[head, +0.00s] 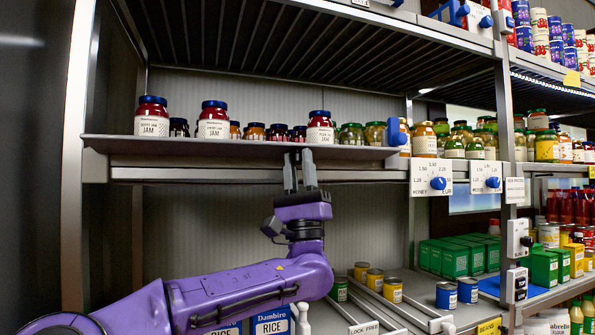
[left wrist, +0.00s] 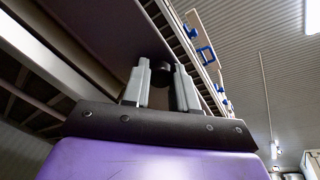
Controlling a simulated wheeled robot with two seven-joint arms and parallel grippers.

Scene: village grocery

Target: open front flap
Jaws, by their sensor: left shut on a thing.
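The front flap (head: 220,151) looks like the long grey panel along the front edge of the jam shelf. I cannot tell its exact tilt. My left gripper (head: 299,158) reaches up from below to this panel, right of its middle, with its fingers pointing up. In the left wrist view, the two grey fingers (left wrist: 160,76) are shut around a small dark knob (left wrist: 162,72) beneath the panel's dark underside (left wrist: 112,32). The fingers partly hide the knob. My right gripper is not in view.
Red jam jars (head: 213,122) and smaller jars stand on the shelf behind the panel. White units with blue dials (head: 432,178) hang right of it. Below are rice packs (head: 271,325), several cans (head: 375,280) and green boxes (head: 454,261). The space under the shelf is mostly free.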

